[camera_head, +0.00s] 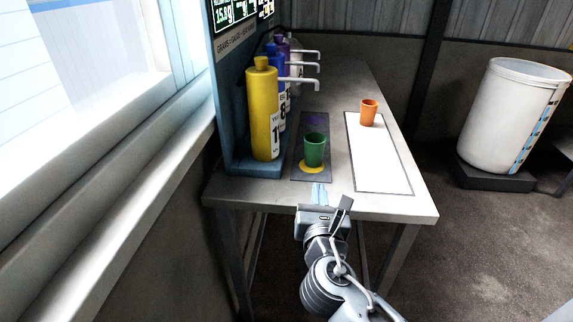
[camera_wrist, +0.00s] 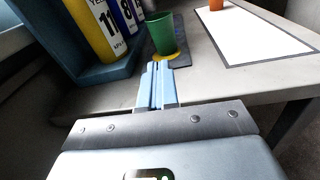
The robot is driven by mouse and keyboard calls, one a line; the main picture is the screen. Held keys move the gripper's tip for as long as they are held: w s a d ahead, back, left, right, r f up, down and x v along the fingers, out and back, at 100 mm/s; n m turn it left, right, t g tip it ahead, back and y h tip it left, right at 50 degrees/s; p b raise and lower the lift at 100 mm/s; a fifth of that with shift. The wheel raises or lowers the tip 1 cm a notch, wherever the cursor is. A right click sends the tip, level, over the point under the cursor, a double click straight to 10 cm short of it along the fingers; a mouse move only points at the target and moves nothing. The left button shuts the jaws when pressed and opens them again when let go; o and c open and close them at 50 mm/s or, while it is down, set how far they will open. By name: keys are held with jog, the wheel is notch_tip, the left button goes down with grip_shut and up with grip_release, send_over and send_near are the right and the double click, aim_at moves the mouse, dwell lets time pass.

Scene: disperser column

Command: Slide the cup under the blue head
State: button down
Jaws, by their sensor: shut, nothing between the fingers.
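The green cup (camera_head: 315,150) stands upright on the dark mat (camera_head: 325,124), on or just behind a yellow spot (camera_head: 312,169) in front of the yellow dispenser. The blue head (camera_head: 274,62) is the blue bottle with a spout, behind the yellow one. A purple spot (camera_head: 314,120) shows on the mat behind the cup. My gripper (camera_head: 319,188) is shut and empty, its light blue fingers at the near table edge, pointing at the cup. In the wrist view the cup (camera_wrist: 162,34) is just beyond the fingertips (camera_wrist: 158,66); I cannot tell whether they touch.
A yellow bottle (camera_head: 262,115) stands at the left on a blue stand (camera_head: 240,168). An orange cup (camera_head: 369,112) is at the far end of a white mat (camera_head: 380,165) on the right. A white barrel (camera_head: 508,115) stands beyond the table (camera_head: 408,212).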

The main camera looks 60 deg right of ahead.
jog(key=r+h, duration=0.1)
jog(key=p, duration=0.2)
send_near(316, 145)
jog(key=shift+n+g, duration=0.3)
jog(key=x, duration=0.6)
jog(key=shift+w+d+r, duration=0.1)
jog(key=shift+w+d, duration=0.2)
jog(key=p+x, duration=0.2)
jog(key=x, duration=1.1)
jog(key=shift+w+d, duration=0.1)
jog(key=shift+d, duration=0.15)
jog(key=shift+a, duration=0.1)
